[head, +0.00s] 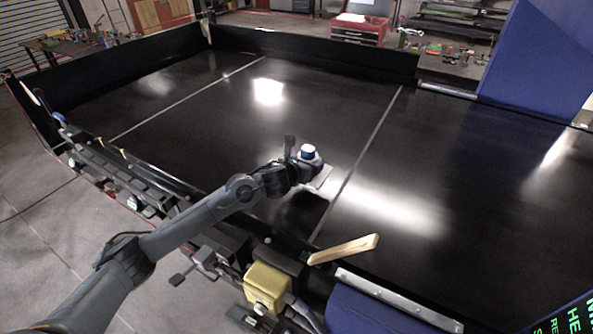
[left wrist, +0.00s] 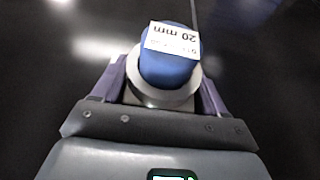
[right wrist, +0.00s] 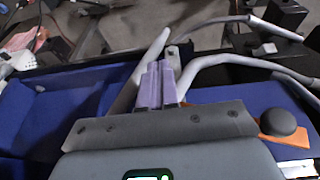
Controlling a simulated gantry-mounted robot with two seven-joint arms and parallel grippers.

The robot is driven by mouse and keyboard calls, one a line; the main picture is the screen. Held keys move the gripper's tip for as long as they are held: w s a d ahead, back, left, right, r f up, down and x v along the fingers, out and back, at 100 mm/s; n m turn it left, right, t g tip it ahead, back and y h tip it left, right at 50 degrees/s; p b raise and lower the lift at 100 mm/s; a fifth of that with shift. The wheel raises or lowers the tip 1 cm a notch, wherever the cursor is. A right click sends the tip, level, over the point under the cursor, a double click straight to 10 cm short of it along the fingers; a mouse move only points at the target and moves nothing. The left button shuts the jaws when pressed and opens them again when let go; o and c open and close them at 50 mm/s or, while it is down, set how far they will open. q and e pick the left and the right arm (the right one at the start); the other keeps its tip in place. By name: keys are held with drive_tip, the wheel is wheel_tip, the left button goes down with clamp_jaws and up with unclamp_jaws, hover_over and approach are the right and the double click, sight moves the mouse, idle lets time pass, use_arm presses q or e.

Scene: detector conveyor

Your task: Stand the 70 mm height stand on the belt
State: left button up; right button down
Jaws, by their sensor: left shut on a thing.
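The height stand (head: 309,153) is a blue cylinder with a pale collar. In the left wrist view it sits between my finger pads, with a white label (left wrist: 173,40) whose printing ends in "0 mm"; I cannot read its first figure for sure. My left gripper (head: 312,170) is shut on the stand and holds it over the black belt (head: 220,130), left of a pale seam line. A dark shadow lies below it, so it appears to be above the surface. My right gripper (right wrist: 158,85) shows only in its own wrist view, with its fingers together and nothing visible between them.
A wooden block (head: 343,249) lies on the belt's near edge, close to a yellow box (head: 267,287). Black side walls (head: 310,52) bound the belt at the back and left. A blue housing (head: 535,60) stands at the right. The belt surface around the stand is clear.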

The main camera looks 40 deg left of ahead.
use_arm(q)
drive_tip(key=a+f, duration=0.1)
drive_tip(key=a, duration=0.1)
drive_tip(key=a+f+p, duration=0.1)
drive_tip(key=a, duration=0.1)
drive_tip(key=shift+a+f, duration=0.15)
drive_tip(key=shift+f, duration=0.05)
wheel_tip(320, 180, down, 4)
drive_tip(key=shift+r+p, duration=0.2)
drive_tip(key=shift+p, duration=0.3)
drive_tip(key=shift+f, duration=0.2)
drive_tip(key=shift+f, duration=0.1)
drive_tip(key=o, duration=1.2)
